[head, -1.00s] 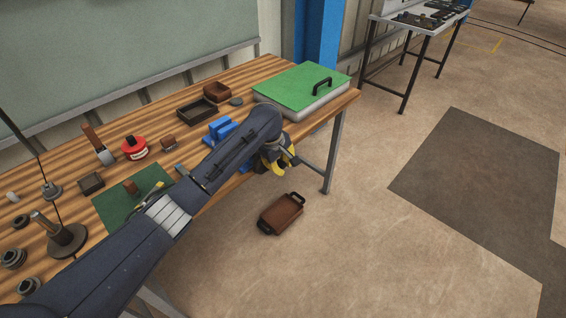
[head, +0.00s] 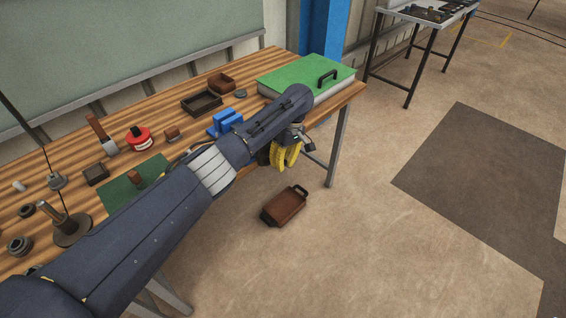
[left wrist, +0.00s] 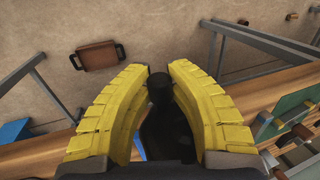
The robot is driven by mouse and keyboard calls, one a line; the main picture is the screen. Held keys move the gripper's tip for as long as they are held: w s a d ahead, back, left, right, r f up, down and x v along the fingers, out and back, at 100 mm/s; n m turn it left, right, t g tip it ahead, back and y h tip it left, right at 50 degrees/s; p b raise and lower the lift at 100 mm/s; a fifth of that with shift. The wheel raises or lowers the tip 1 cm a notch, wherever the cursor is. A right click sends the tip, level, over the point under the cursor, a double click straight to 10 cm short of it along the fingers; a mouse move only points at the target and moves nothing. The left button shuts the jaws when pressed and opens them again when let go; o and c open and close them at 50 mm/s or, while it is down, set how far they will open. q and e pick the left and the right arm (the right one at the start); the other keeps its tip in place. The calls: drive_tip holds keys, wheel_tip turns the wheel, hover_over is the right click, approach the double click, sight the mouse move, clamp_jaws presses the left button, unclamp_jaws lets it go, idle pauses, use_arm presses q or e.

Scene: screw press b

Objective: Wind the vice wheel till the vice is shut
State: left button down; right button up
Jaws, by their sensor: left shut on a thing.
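The blue vice (head: 226,122) stands near the front edge of the wooden bench, partly behind my left forearm. My left gripper (head: 289,154), with yellow fingers, is just off the bench's front edge, to the right of the vice. In the left wrist view its fingers (left wrist: 159,75) stand either side of a dark knobbed piece (left wrist: 159,92), which I take for the handle of the vice wheel, and are shut on it. The rest of the wheel is hidden behind my arm and hand. The gap between the vice jaws cannot be made out. My right gripper is out of view.
A green-lidded box (head: 305,78) stands at the bench's right end. A dark tray (head: 201,103), a red round item (head: 139,138) and a green mat (head: 130,191) lie on the bench. A brown tray (head: 285,205) is on the floor below; the floor to its right is clear.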

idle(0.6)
use_arm(q)
drive_tip(key=c, duration=1.2)
unclamp_jaws()
drive_tip(key=shift+r, duration=0.15)
drive_tip(key=v, duration=1.1)
drive_tip(key=shift+d+r, duration=0.15)
drive_tip(key=shift+r, duration=0.2)
drive_tip(key=shift+w, duration=0.15)
